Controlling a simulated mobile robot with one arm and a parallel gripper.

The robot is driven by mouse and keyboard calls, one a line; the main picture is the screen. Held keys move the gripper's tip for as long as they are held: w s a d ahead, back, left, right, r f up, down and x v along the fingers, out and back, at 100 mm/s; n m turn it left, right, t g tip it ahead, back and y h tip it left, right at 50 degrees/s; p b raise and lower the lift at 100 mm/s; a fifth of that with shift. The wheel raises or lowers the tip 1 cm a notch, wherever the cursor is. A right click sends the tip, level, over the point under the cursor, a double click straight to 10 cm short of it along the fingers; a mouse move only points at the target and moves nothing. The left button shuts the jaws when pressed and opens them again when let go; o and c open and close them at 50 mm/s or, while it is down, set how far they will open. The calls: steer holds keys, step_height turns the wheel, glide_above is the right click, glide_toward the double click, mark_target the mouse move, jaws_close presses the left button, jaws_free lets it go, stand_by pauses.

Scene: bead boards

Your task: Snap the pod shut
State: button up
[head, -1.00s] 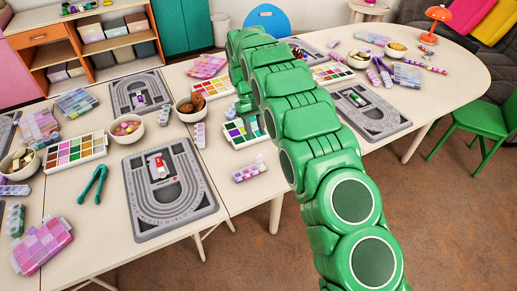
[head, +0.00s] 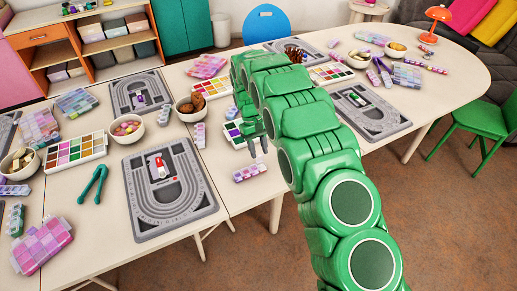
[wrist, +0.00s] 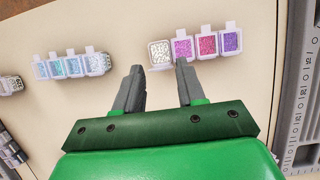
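A strip of small joined bead pods (head: 249,172) lies near the front edge of the table in the head view. In the wrist view a strip (wrist: 206,45) holds white, pink, magenta and purple beads. Its pink, magenta and purple pods have tabs at the top. The white-bead pod (wrist: 160,54) at its left end looks different, with no such tab; I cannot tell how its lid stands. My gripper (wrist: 160,66) is open and empty, its grey fingertips spread just short of the white-bead pod. In the head view my gripper (head: 258,148) is just behind the strip.
Another pod strip (wrist: 72,65) lies to the left in the wrist view, and a grey bead board (wrist: 299,100) is at the right. In the head view a paint-like palette (head: 237,134) sits behind my gripper, and a bead board (head: 205,205) lies left of the strip.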

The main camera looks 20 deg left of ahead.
steer(key=shift+c, duration=0.3)
jaws_close()
